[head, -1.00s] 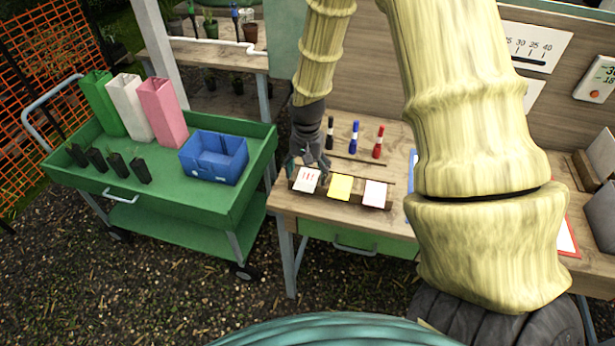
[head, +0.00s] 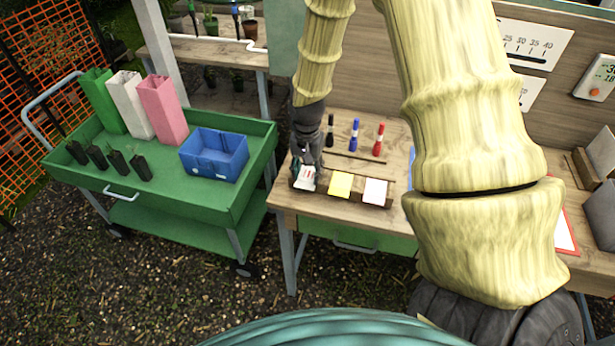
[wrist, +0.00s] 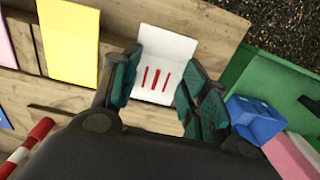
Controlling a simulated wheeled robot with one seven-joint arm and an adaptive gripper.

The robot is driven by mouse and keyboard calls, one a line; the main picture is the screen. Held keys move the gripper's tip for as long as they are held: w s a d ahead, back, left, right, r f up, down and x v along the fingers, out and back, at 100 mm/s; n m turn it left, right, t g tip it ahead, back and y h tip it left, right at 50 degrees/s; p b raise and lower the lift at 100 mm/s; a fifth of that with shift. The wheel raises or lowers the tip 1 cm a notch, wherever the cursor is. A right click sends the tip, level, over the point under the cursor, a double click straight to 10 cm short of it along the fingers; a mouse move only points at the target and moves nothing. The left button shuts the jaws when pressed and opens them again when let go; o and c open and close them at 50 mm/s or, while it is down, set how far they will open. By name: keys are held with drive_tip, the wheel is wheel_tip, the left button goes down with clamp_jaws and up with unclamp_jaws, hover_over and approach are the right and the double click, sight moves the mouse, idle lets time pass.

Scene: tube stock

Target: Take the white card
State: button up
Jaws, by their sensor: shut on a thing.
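The white card (head: 305,183) with red strokes stands at the left end of a dark wooden card holder (head: 358,197) on the workbench. In the wrist view the white card (wrist: 165,60) sits between my two dark teal fingers. My gripper (head: 305,167) is shut on this card, and its fingers cover part of it in the head view. The gripper also shows in the wrist view (wrist: 163,92). The card still appears to be at the holder; I cannot tell if its lower edge is clear of it.
A yellow card (head: 340,184) and a pale pinkish card (head: 375,191) stand to the right in the holder. Black, blue (head: 354,134) and red markers stand behind. A green cart (head: 190,200) to the left carries a blue bin (head: 214,158), tall containers and small pots.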

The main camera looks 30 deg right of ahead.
drive_tip(key=shift+f, duration=0.15)
clamp_jaws()
idle(0.4)
